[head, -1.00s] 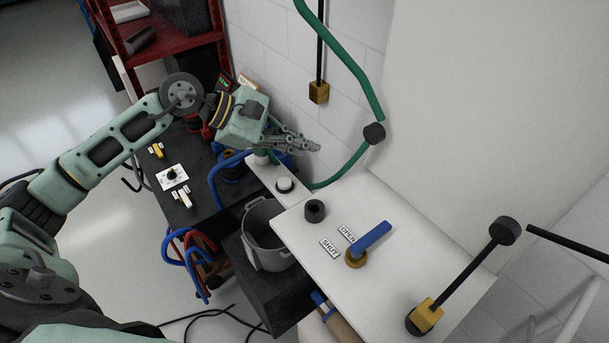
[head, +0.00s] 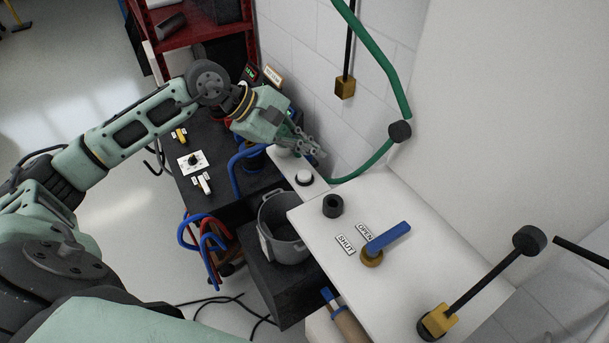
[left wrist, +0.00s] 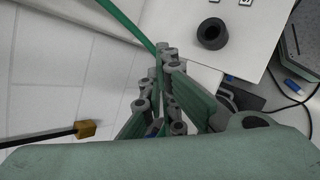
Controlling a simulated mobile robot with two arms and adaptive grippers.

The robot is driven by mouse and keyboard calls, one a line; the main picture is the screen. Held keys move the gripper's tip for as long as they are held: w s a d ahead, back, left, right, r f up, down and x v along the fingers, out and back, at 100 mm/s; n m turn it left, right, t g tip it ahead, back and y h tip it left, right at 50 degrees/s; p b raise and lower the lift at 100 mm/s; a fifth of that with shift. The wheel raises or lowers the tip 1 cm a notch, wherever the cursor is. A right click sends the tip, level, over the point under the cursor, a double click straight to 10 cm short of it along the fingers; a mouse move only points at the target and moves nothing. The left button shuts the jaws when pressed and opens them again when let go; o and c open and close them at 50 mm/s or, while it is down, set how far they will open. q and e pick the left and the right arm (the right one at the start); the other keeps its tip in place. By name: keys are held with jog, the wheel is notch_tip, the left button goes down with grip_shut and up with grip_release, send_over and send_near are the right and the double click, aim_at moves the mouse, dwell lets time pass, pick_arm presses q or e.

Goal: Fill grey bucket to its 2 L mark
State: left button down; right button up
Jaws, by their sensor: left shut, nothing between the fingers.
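The grey bucket (head: 280,238) stands upright on a dark block, partly below the edge of the white panel. I cannot make out a 2 L mark or any water in it. A blue lever (head: 388,239) on a brass base sits on the white panel, with its handle pointing up and right, beside the OPEN label (head: 365,232); the SHUT label (head: 345,244) is to its left. My left gripper (head: 318,154) is shut and empty, above the narrow white ledge near the green hose (head: 368,164). My right gripper is not in view.
A black ring (head: 333,206) sits on the white panel (head: 420,215) and shows in the left wrist view (left wrist: 212,34). A white round button (head: 304,177) is on the ledge. A brass-and-black lever (head: 480,280) stands at the right. Blue and red hoses (head: 205,243) hang left of the bucket.

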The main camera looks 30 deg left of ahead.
pick_arm(q)
jog(key=b, duration=0.2)
send_over(304, 176)
jog(key=d, duration=0.1)
jog(key=f, duration=0.4)
jog(key=shift+s+d+f, duration=0.15)
jog(key=shift+s+f, duration=0.1)
jog(key=shift+s, duration=0.05)
jog(key=shift+f+b, duration=0.6)
jog(key=shift+b, duration=0.2)
jog(key=shift+r, duration=0.1)
jog(key=shift+f+b, duration=0.45)
jog(key=shift+b, duration=0.3)
